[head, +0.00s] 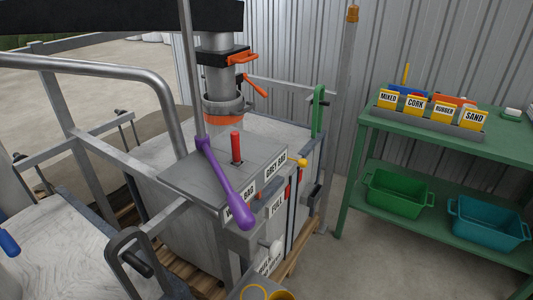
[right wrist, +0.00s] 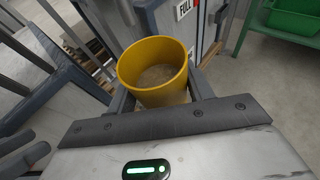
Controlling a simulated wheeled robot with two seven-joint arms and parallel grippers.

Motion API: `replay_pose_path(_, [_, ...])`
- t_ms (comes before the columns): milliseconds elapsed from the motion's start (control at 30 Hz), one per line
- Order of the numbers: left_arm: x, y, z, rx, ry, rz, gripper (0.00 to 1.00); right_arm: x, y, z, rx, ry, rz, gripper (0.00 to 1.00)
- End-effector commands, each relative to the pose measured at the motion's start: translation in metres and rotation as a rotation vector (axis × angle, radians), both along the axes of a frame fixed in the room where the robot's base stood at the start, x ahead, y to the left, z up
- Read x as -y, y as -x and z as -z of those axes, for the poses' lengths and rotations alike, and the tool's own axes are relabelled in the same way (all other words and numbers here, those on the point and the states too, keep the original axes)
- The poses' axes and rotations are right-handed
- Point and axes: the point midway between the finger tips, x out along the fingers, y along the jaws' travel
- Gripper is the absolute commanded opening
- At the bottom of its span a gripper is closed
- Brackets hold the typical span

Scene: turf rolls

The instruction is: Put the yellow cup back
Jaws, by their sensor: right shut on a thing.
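The yellow cup (right wrist: 160,97) is between the two dark fingers of my right gripper (right wrist: 158,85) in the right wrist view. The gripper is shut on it, and its open rim faces the camera. Brownish, grainy-looking material shows inside; I cannot tell how deep it is. In the head view only a bit of the cup (head: 284,295) shows at the bottom edge. Beside it, a grey surface with a yellow ring (head: 253,291) is partly cut off by the frame. My left gripper is not in view.
A grey machine top (head: 220,168) carries a purple lever (head: 228,185) and a red handle (head: 236,147). On the right, a green bench (head: 500,150) holds labelled bins, with a green crate (head: 396,195) and a teal crate (head: 490,223) below. Metal rails (head: 100,65) stand at left.

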Motion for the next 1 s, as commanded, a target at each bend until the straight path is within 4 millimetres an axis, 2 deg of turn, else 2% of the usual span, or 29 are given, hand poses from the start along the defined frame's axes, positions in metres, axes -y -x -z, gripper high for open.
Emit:
replay_pose_path(167, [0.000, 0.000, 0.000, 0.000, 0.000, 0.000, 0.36, 0.030, -0.013, -0.026, 0.014, -0.009, 0.069, 0.23])
replay_pose_path(333, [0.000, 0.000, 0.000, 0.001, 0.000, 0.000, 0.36, 0.087, -0.027, -0.088, 0.027, -0.023, 0.183, 0.23])
replay_pose_path(500, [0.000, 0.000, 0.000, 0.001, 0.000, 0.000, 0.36, 0.130, -0.024, -0.153, 0.020, -0.023, 0.236, 0.23])
replay_pose_path(600, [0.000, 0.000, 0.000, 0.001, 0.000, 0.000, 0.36, 0.142, -0.017, -0.184, 0.014, -0.016, 0.234, 0.23])
replay_pose_path(700, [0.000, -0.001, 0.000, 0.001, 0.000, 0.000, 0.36, 0.149, -0.010, -0.204, 0.007, -0.007, 0.224, 0.23])
replay_pose_path(833, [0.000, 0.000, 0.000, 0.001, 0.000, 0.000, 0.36, 0.150, -0.003, -0.217, -0.002, -0.003, 0.212, 0.23])
replay_pose_path(1000, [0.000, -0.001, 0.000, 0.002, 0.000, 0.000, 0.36, 0.149, -0.002, -0.219, -0.005, -0.009, 0.208, 0.23])
